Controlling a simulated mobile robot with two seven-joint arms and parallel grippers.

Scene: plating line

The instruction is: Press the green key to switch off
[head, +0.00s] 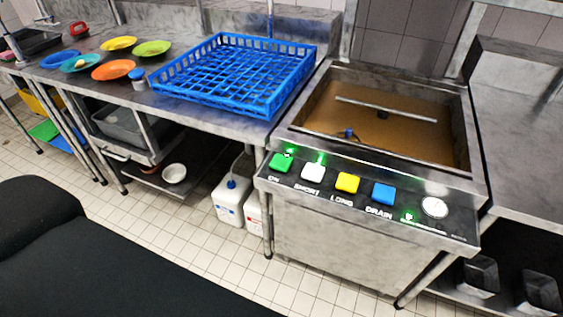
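The green key (281,162) is at the left end of the control panel (330,193) on the front of the steel machine. A green light glows just above it. To its right are a white key (313,172), a yellow key (347,183) and a blue key (383,194). Green lights also glow above the white key and near the round dial (434,207) at the right end. Neither of my grippers shows in the head view. Nothing covers the green key.
A blue rack (232,75) stands on the steel counter left of the machine. Several coloured plates, including an orange one (113,69), lie further left. The machine's open basin (385,118) holds brownish liquid. White canisters (229,203) stand below. The space before the panel is clear.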

